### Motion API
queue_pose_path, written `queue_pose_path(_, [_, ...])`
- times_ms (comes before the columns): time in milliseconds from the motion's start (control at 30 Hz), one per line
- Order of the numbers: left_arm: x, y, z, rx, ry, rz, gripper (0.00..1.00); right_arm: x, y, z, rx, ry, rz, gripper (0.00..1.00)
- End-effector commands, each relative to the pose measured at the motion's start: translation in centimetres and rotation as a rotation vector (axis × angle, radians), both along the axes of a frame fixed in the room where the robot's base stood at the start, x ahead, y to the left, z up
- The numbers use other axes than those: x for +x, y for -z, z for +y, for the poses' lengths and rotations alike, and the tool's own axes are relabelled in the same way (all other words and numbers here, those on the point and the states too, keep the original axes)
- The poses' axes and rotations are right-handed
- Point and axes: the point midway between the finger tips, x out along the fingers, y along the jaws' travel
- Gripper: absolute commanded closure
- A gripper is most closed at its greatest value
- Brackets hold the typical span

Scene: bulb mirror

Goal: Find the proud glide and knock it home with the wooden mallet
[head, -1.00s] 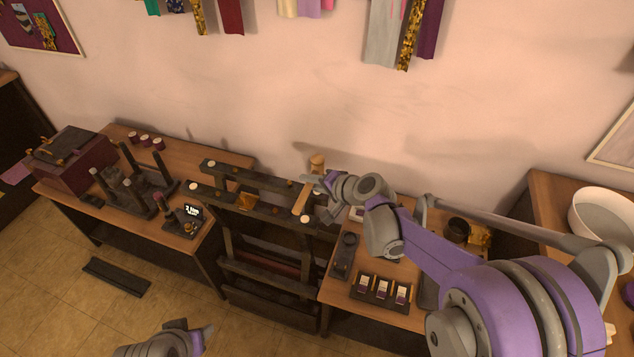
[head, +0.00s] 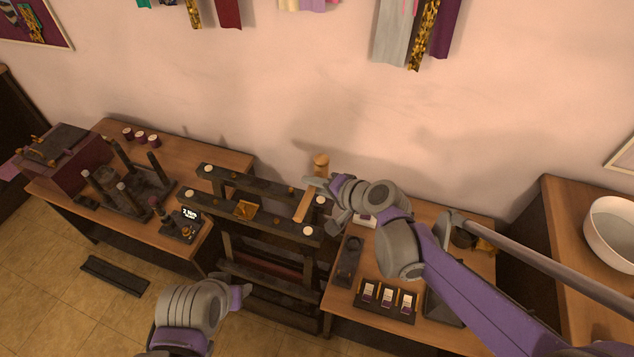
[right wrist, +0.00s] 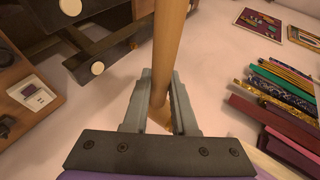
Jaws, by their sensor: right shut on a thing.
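The wooden mallet (head: 304,207) is held by my right gripper (head: 318,185) above the right end of a dark frame (head: 270,222). Wood shows both above and below the jaws. In the right wrist view, the mallet's shaft (right wrist: 170,45) passes between the fingers of the right gripper (right wrist: 158,100). Pale round glides sit on the frame's rails: far left (head: 210,168), near left (head: 189,194), near right (head: 307,231) and far right (head: 321,201). I cannot tell which stands proud. My left gripper (head: 240,293) is low in front of the frame, apart from it; its jaw state is unclear.
A left table (head: 110,215) carries dark posts, spools and a small lit display (head: 190,212). A right table (head: 345,309) carries a rack of small cards (head: 386,300). A white bowl (head: 612,232) stands far right. A dark bar (head: 115,276) lies on the floor.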

Motion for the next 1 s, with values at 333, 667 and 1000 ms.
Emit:
queue_pose_path(333, [-0.3, 1.0, 0.0, 0.0, 0.0, 0.006, 0.5, 0.0, 1.1, 0.0, -0.001, -0.002, -0.002, 1.0])
queue_pose_path(667, [-0.7, 2.2, 0.0, 0.0, 0.0, 0.013, 0.5, 0.0, 2.7, 0.0, 0.0, -0.001, -0.004, 1.0])
queue_pose_path(1000, [-0.8, 2.5, 0.0, 0.0, 0.0, 0.015, 0.5, 0.2, 2.9, 0.0, 0.0, -0.001, -0.004, 1.0])
